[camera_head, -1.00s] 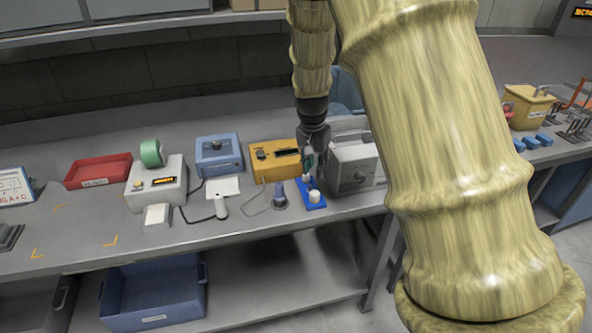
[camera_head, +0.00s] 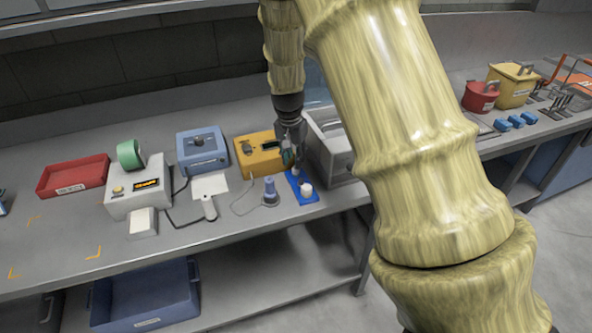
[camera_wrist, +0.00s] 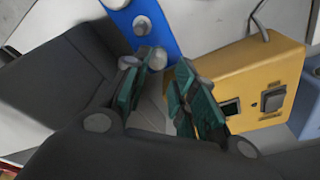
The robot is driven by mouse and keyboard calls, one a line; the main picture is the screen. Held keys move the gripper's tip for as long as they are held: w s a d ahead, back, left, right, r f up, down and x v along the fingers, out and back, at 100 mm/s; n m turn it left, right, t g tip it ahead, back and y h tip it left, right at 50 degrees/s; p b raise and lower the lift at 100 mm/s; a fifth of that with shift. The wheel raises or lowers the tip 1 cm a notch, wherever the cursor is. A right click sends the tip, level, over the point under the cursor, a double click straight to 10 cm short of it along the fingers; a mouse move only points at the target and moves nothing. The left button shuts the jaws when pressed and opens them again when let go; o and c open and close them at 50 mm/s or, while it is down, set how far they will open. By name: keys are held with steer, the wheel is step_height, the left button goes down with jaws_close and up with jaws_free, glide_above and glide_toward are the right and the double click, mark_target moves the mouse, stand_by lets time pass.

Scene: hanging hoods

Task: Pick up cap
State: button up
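My gripper (camera_head: 289,154) points down over the back end of a small blue plate (camera_head: 308,200) on the workbench. A white cylindrical piece (camera_head: 306,189), possibly the cap, stands at the plate's front end. A smaller pale piece (camera_head: 295,173) sits near the back end, just below my fingertips. In the wrist view, my gripper (camera_wrist: 158,92) has its green finger pads apart with a gap between them. The blue plate (camera_wrist: 158,30) lies beyond the fingertips, with a round grey piece (camera_wrist: 157,58) close to them. I cannot tell for certain which piece is the cap.
A yellow box (camera_head: 256,152) stands left of the gripper, and a grey box (camera_head: 330,148) stands close on its right. A blue-grey knobbed piece (camera_head: 270,190) is left of the plate. A blue device (camera_head: 202,150) and red tray (camera_head: 73,176) are farther left.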

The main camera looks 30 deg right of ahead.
mark_target(296, 171)
steer(key=shift+s+d+f+p, duration=0.1)
steer(key=shift+d+f+p, duration=0.05)
steer(key=shift+f+p, duration=0.35)
steer(key=shift+w+d+f+p, duration=0.1)
steer(key=shift+d+f+p, duration=0.1)
steer(key=shift+f, duration=0.8)
steer(key=shift+w+d+f+p, duration=0.1)
steer(key=shift+f+p, duration=0.1)
steer(key=shift+f, duration=0.75)
steer(key=c, duration=0.4)
